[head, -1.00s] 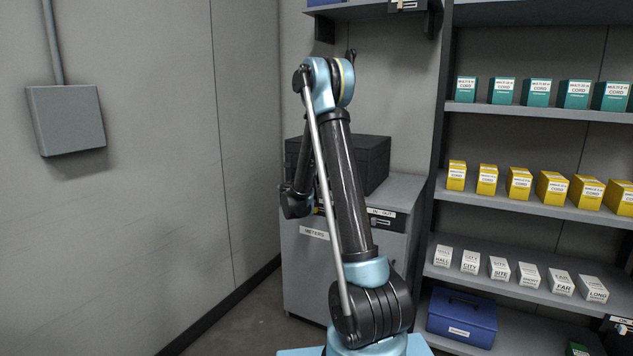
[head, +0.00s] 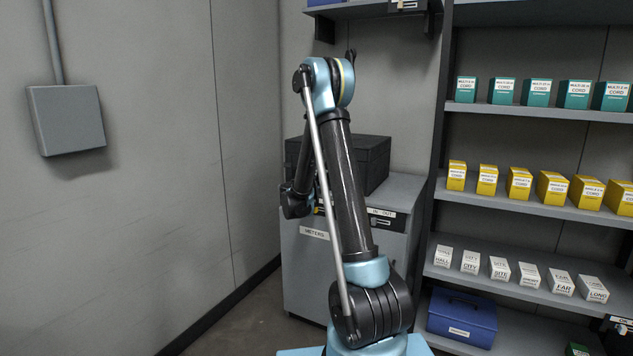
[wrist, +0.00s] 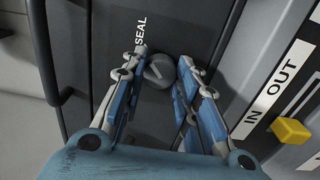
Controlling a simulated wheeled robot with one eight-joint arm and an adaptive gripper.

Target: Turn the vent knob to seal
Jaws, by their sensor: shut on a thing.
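The vent knob (wrist: 155,75) is a small round grey knob with a pale line across its face. It is set in a dark panel of the black case (wrist: 200,22), below the white word "SEAL" (wrist: 141,29) in the wrist view. My gripper (wrist: 162,66) has a finger on each side of the knob and is shut on it. The knob's lower edge is partly hidden. In the head view the black case (head: 372,165) stands behind my arm, and the knob and gripper cannot be made out.
The case stands on a grey cabinet (head: 300,265) labelled "METERS". An "IN/OUT" label (wrist: 268,98) and a yellow slider (wrist: 291,131) are to the right of the gripper. Shelves (head: 540,208) of boxes stand at right. A wall box (head: 67,120) hangs at left.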

